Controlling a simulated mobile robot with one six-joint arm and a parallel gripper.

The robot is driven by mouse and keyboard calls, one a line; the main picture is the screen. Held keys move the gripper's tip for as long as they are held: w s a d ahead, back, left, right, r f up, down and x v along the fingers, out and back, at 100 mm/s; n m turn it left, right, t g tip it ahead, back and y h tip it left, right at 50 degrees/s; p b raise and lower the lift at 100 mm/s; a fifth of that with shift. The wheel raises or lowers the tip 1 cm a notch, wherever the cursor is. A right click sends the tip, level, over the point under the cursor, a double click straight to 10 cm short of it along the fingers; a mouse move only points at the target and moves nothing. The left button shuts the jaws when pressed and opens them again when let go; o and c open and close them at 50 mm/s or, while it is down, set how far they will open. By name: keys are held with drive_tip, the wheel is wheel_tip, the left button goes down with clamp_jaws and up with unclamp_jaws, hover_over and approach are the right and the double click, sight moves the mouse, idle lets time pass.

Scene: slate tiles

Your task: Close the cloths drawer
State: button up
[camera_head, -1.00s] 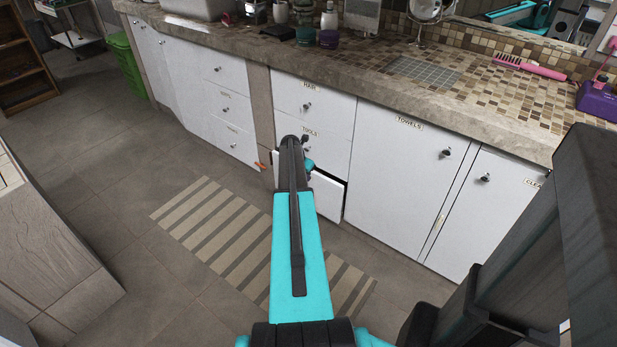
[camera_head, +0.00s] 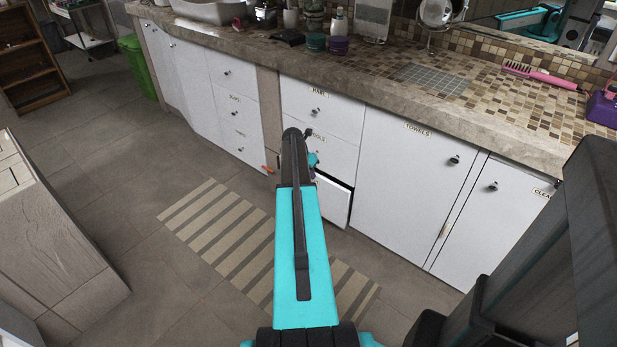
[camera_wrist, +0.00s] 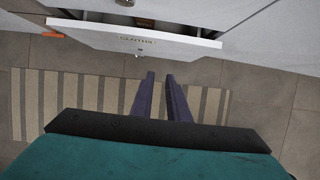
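The cloths drawer (camera_wrist: 115,36), a white front with a "CLOTHS" label and a small knob, stands partly open at the top of the wrist view. In the head view its white front (camera_head: 333,201) shows at the bottom of the drawer stack, partly hidden behind my arm, with a dark gap along its top. My gripper (camera_wrist: 161,78) points toward the drawer front, with its two dark fingers apart and nothing between them. The fingertips appear short of the front, a little right of the knob. In the head view my arm hides most of the gripper.
Closed drawers (camera_head: 320,110) sit above, with a closed towels cupboard (camera_head: 410,185) to the right. A stone counter (camera_head: 330,75) overhangs them. A striped mat (camera_head: 215,235) lies on the tiled floor below. A wooden cabinet (camera_head: 55,245) stands at the left.

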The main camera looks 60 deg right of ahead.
drive_tip(key=o, duration=0.3)
drive_tip(key=shift+o, duration=0.5)
drive_tip(key=shift+m, duration=0.3)
drive_tip(key=s+d+r+m+h, duration=0.2)
drive_tip(key=s+d+m, duration=0.1)
drive_tip(key=m, duration=0.8)
drive_tip(key=w+a+f+m+h+b, duration=0.2)
drive_tip(key=w+a+f+b, duration=0.1)
drive_tip(key=f+b, duration=0.3)
drive_tip(key=w+a+f+m+h+b, duration=0.2)
drive_tip(key=w+a+f+b, duration=0.1)
drive_tip(key=f+b, duration=0.4)
drive_tip(key=w+a+f+m+h+b, duration=0.2)
drive_tip(key=f+b, duration=0.5)
drive_tip(key=b, duration=0.4)
drive_tip(key=shift+w+a+m, duration=0.4)
drive_tip(key=shift+a+m, duration=0.15)
drive_tip(key=shift+m, duration=0.05)
